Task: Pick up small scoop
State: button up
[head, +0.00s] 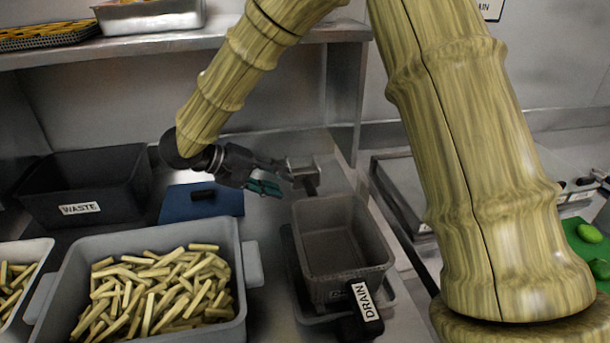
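My gripper (272,174) is dark grey and reaches in from the left, low over the steel counter behind the grey drain container. A small metallic piece (303,170), which looks like the small scoop, is at its fingertips. I cannot tell whether the fingers touch it or close on it. A teal piece (264,187) shows beside the fingers; I cannot tell whether it belongs to the gripper or the scoop.
The grey container (343,238) labelled DRAIN stands just in front of the gripper. A tub (72,296) of cut fries, a black WASTE bin (117,184) and a blue block (202,212) with a black item on it are to the left. A shelf (120,46) is above.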

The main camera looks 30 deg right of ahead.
aim_at(307, 191)
jog(key=x, duration=0.5)
jog(key=shift+d+f, duration=0.1)
jog(key=shift+d, duration=0.1)
jog(key=shift+s+x, duration=0.2)
jog(key=shift+x, duration=2.4)
grip_shut()
